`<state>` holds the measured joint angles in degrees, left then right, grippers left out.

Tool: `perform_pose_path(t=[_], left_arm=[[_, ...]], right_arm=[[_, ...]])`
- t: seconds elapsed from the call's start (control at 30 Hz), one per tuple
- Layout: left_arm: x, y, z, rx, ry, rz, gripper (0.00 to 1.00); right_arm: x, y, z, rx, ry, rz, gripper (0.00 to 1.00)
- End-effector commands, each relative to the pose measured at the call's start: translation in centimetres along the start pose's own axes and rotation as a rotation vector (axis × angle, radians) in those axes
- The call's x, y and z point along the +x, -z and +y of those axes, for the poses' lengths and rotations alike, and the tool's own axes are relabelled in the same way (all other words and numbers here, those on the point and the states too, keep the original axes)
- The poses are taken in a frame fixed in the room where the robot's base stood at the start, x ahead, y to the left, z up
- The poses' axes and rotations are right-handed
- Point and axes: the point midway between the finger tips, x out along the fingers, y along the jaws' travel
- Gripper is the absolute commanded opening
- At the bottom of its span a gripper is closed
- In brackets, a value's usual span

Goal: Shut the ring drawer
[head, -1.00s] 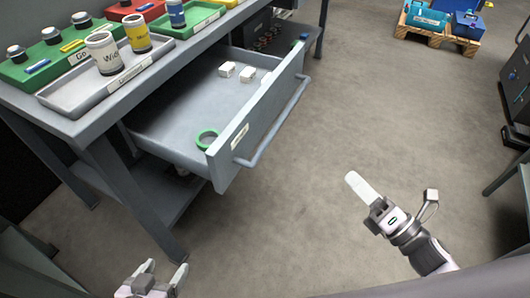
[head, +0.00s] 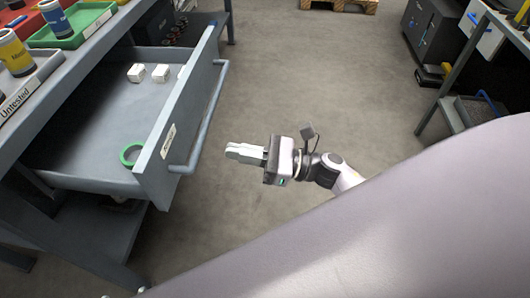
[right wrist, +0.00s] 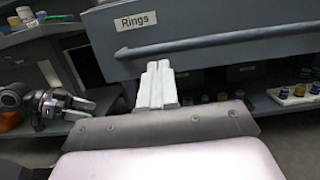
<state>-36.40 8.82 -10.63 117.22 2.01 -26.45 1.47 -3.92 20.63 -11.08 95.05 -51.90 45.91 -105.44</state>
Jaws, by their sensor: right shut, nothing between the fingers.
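The grey ring drawer (head: 160,190) is pulled well out of the bench in the head view. A green ring (head: 122,155) and two white blocks (head: 137,73) lie in it. Its front carries a bar handle (head: 201,130); the right wrist view shows a "Rings" label (right wrist: 136,20) above the handle (right wrist: 215,42). My right gripper (head: 232,151) is shut and empty, in front of the drawer front and apart from the handle in the head view. Its fingertips (right wrist: 158,66) point at the drawer front. My left gripper (right wrist: 86,108) is open and empty, left in the wrist view.
The bench top above the drawer holds a grey "Untested" tray (head: 30,88) and a green tray (head: 85,22) with cans. A grey stand (head: 450,100) and dark cabinet (head: 432,30) are at the right. The floor before the drawer is clear.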

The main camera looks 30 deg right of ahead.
Motion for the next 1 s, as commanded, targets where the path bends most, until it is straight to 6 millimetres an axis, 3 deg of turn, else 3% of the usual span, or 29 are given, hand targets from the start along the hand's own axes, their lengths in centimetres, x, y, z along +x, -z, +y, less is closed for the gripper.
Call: perform_pose_path(t=[0.1, 0.3, 0.83, 1.0], left_arm=[[-0.2, 0.2, 0.1, -0.006, 0.0, -0.002, 0.75], [-0.3, 0.3, 0.2, -0.009, 0.001, -0.002, 0.75], [-0.2, 0.1, 0.0, -0.005, 0.002, -0.006, 0.75], [0.2, -0.6, -0.1, 0.0, 0.002, -0.007, 0.75]], right_arm=[[2.2, -0.2, 0.0, 0.0, 0.0, -0.003, 0.0], [4.1, 0.0, 0.0, 0.001, 0.001, 0.0, 0.0], [4.7, 0.1, 0.0, 0.001, 0.0, -0.001, 0.0], [6.0, 0.5, 0.0, -0.001, -0.001, -0.002, 0.0]])
